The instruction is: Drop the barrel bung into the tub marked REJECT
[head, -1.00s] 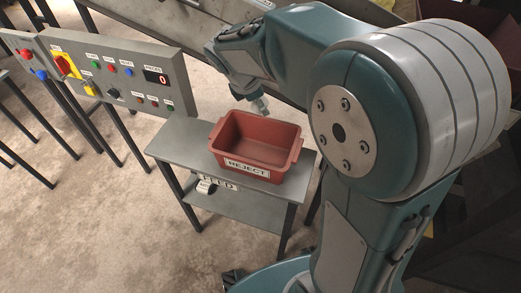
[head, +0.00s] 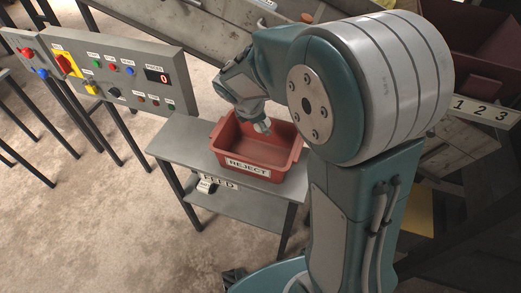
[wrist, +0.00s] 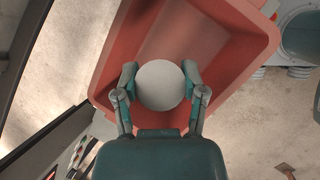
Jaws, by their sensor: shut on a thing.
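The red tub marked REJECT (head: 247,168) stands on a grey table; its inside is bare where I can see it. My gripper (head: 262,127) is over the tub's opening in the head view. In the wrist view my gripper (wrist: 160,88) is shut on a round, pale grey barrel bung (wrist: 160,85), with one finger on each side of it. The tub's red rim (wrist: 262,35) surrounds the bung in that view, with the tub floor below. In the head view the bung is hard to make out at the fingertips.
The grey table (head: 180,138) has free room left of the tub and a lower shelf with a FEED label (head: 219,182). A control panel (head: 120,75) with buttons and a display stands behind to the left. A sloping metal chute (head: 200,30) runs behind my arm.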

